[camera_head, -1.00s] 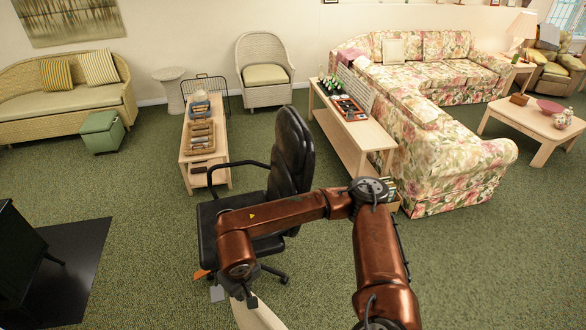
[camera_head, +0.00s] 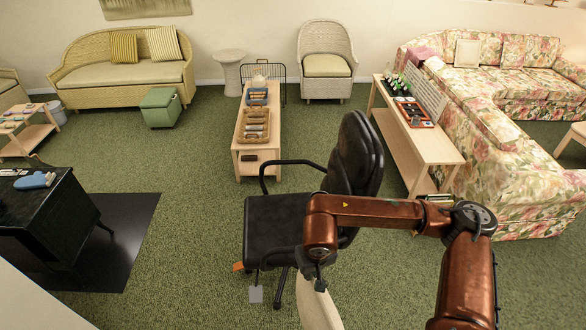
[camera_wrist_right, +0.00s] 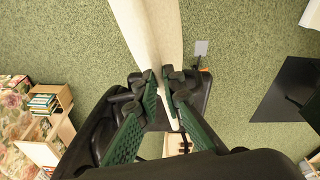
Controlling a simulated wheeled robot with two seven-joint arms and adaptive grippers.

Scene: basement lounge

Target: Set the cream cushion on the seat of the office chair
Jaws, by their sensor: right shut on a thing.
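The black office chair (camera_head: 362,152) stands in the middle of the head view, its back on the right and its bare seat (camera_head: 272,222) on the left. My right gripper (camera_head: 318,284) is in front of the seat's near right side, partly hidden by my own arm. It is shut on the cream cushion (camera_head: 316,308), which hangs down past the bottom edge of the head view. In the wrist view the green fingers (camera_wrist_right: 166,78) pinch the cushion (camera_wrist_right: 146,28) by one end, with the dark chair behind. My left gripper is out of view.
A low wooden bench with baskets (camera_head: 239,150) stands behind the chair. A console table (camera_head: 440,148) and floral sofa (camera_head: 520,170) are at the right. A dark stove (camera_head: 45,222) on a black mat (camera_head: 128,235) is at the left. Carpet between mat and chair is clear.

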